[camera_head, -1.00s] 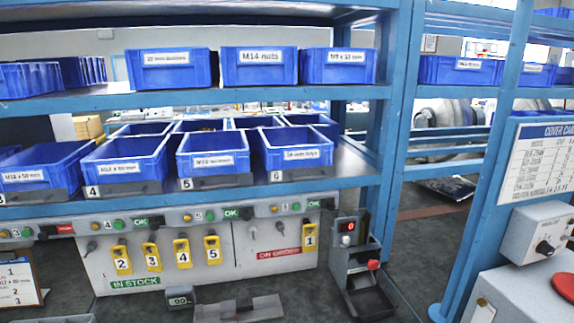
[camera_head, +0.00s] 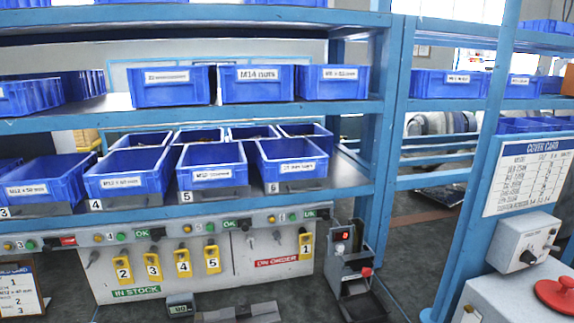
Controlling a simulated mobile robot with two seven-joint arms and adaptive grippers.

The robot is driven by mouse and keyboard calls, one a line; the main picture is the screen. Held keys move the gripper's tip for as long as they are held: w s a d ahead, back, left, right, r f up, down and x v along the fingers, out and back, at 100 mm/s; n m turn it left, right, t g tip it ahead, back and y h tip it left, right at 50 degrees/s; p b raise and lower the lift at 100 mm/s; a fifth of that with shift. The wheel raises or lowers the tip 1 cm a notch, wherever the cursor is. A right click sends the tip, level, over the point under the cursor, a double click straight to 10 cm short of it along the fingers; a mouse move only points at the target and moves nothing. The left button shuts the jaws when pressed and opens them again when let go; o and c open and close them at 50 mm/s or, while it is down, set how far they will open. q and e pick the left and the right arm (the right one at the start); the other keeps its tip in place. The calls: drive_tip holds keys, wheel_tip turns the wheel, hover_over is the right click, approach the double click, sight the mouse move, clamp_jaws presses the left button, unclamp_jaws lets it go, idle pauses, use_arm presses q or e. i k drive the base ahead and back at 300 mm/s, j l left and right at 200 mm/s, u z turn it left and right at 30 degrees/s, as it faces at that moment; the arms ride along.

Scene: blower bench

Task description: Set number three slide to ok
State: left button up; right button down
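The number three slide (camera_head: 62,241) is at the far left of the grey rail under the lower shelf. It shows a red label, with a small amber lamp (camera_head: 8,245) and a green lamp (camera_head: 30,244) to its left. The label is too small to read surely. The slides further right on the rail, numbers 4 (camera_head: 146,233), 5 (camera_head: 234,224) and 6 (camera_head: 314,213), show green OK labels. Neither of my grippers is in view.
Blue bins (camera_head: 128,173) fill the shelves above the rail. Yellow number tags (camera_head: 153,266) hang on the grey panel below. A box with a red digit (camera_head: 342,240) stands right of the panel.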

sight(49, 243)
drive_tip(key=u, duration=1.25)
